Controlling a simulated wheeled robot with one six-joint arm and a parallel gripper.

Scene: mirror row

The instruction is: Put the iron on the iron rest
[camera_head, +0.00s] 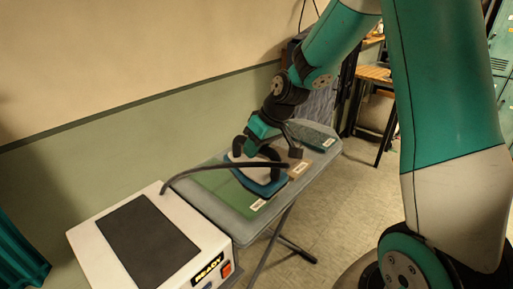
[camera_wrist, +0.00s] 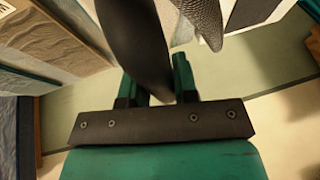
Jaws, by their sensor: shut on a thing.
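The iron (camera_head: 264,185), with a blue base, pale body and black handle, is over the ironing board (camera_head: 219,211). My gripper (camera_head: 268,149) is shut on its handle from above. The wrist view shows the black handle (camera_wrist: 136,35) between my fingers (camera_wrist: 156,88). The iron overlaps a green pad (camera_head: 226,189); I cannot tell whether it touches. Each has a small white label, too small to read. I cannot tell which pad is the iron rest.
A white station (camera_head: 187,266) with a dark top, a "READY" label and an orange switch stands at the board's near end. A wall is behind the board. Open floor (camera_head: 335,215) lies to the right.

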